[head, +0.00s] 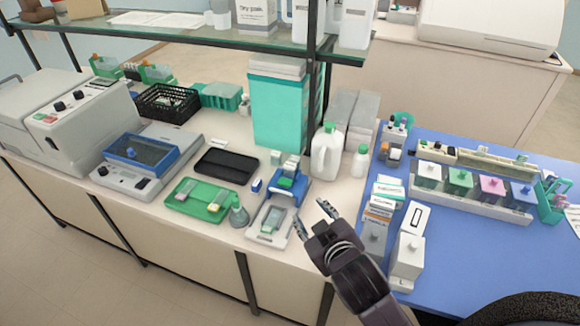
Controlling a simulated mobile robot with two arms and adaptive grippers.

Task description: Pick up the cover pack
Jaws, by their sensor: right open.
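My right gripper (311,218) reaches in from the lower right. Its fingers are apart and nothing shows between them. It hovers around the front edge of the bench, just right of a blue slide device (290,183) and a grey tray (267,238). I cannot tell for sure which item is the cover pack. A small blue-and-white pack (257,185) lies left of the blue device, apart from my gripper. Several small labelled boxes (385,190) stand stacked to the right of my gripper. My left gripper is not in view.
A green tray (190,208) and a black tray (226,165) lie to the left. A white jug (327,153) stands behind my gripper. White boxes (409,250) stand close on its right. A staining rack (470,204) sits on the blue mat (470,255). A shelf post (310,80) rises behind.

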